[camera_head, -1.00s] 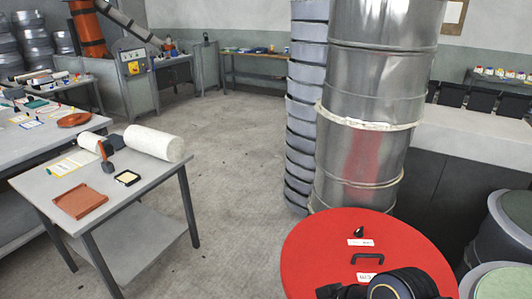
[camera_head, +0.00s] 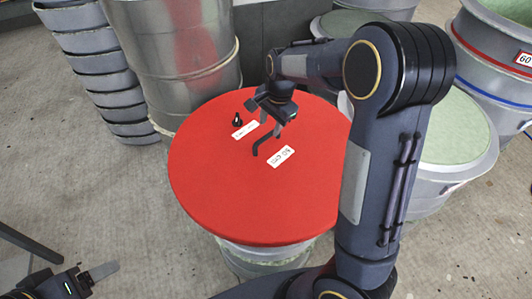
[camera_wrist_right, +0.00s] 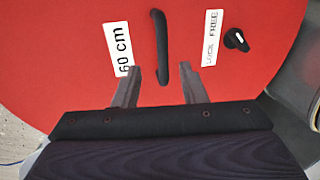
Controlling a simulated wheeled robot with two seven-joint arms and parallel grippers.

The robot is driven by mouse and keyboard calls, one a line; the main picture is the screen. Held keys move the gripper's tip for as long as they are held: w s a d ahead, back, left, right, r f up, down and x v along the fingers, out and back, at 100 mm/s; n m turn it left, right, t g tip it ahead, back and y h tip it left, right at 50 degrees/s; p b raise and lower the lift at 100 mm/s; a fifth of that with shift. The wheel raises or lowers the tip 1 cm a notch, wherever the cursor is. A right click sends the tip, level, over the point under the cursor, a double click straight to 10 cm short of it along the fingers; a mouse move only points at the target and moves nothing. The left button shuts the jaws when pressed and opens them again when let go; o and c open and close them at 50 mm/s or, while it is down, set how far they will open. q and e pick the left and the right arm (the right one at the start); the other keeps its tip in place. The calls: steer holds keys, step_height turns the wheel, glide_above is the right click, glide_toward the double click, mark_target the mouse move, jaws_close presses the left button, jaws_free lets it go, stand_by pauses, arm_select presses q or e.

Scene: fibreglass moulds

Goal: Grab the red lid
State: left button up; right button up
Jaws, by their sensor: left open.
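The round red lid (camera_head: 215,185) lies flat on a grey drum (camera_head: 262,262) in the middle of the head view. It has a black handle (camera_head: 266,140), a black knob (camera_head: 237,120) and two white labels. It also fills most of the right wrist view (camera_wrist_right: 70,55). My right gripper (camera_head: 270,118) is above the lid by the handle. In the right wrist view its two fingers (camera_wrist_right: 158,80) are apart, with the handle lying ahead between them and nothing gripped. My left gripper (camera_head: 100,272) is low at the left edge, away from the lid; its jaws are open.
A shiny metal column (camera_head: 180,60) and a stack of grey moulds (camera_head: 95,70) stand behind the lid at left. Grey tubs with pale green tops (camera_head: 450,140) stand close on the right. The floor (camera_head: 120,200) at left is clear.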

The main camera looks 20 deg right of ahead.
mark_target(268, 135)
steer(key=f, duration=0.2)
steer(key=w+f, duration=0.1)
steer(key=f, duration=0.2)
steer(key=w+f, duration=0.1)
steer(key=f, duration=0.2)
jaws_close()
steer(key=shift+r, duration=0.15)
stand_by(1.2)
